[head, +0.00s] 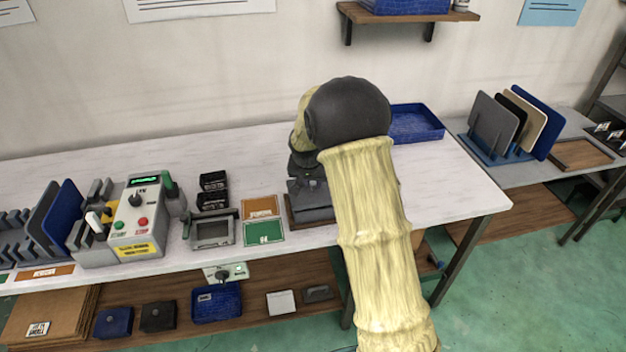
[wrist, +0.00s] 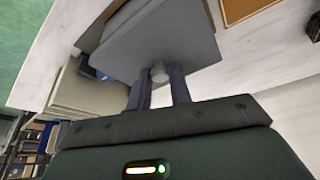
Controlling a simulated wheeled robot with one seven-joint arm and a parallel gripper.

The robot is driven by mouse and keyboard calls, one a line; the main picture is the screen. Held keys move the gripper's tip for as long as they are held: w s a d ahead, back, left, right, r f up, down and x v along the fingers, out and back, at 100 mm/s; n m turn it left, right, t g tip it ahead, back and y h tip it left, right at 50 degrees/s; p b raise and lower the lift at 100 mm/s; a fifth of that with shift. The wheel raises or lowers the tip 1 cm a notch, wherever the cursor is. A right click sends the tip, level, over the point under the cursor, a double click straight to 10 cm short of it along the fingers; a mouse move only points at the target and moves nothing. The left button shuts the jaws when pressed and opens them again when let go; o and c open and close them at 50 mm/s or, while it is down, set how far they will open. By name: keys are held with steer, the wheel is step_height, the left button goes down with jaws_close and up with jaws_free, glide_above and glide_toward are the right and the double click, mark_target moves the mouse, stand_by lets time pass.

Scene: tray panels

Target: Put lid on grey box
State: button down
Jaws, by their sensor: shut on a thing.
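In the wrist view a flat grey lid (wrist: 185,35) with a small round knob (wrist: 159,72) fills the upper middle. My gripper (wrist: 160,82) is shut on the knob, one dark finger on each side. In the head view my gripper (head: 306,168) is at the front middle of the white table, partly behind my arm. A grey boxy shape (head: 314,207) is directly below it, on a brown base (head: 308,222). The grey box is mostly hidden by the lid and my arm. I cannot tell whether the lid touches its rim.
Orange (head: 262,207) and green (head: 264,232) cards lie to the left, with a grey frame (head: 211,231) and a control box (head: 138,222) further left. A blue tray (head: 415,124) is behind my arm. The table right of my arm is clear.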

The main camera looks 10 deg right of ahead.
steer(key=shift+b+x, duration=0.4)
steer(key=shift+x, duration=0.4)
steer(key=shift+s+a, duration=0.25)
steer(key=shift+d, duration=0.1)
steer(key=shift+w, duration=0.1)
steer(key=shift+d, duration=0.15)
steer(key=shift+s, duration=0.25)
steer(key=shift+w, duration=0.15)
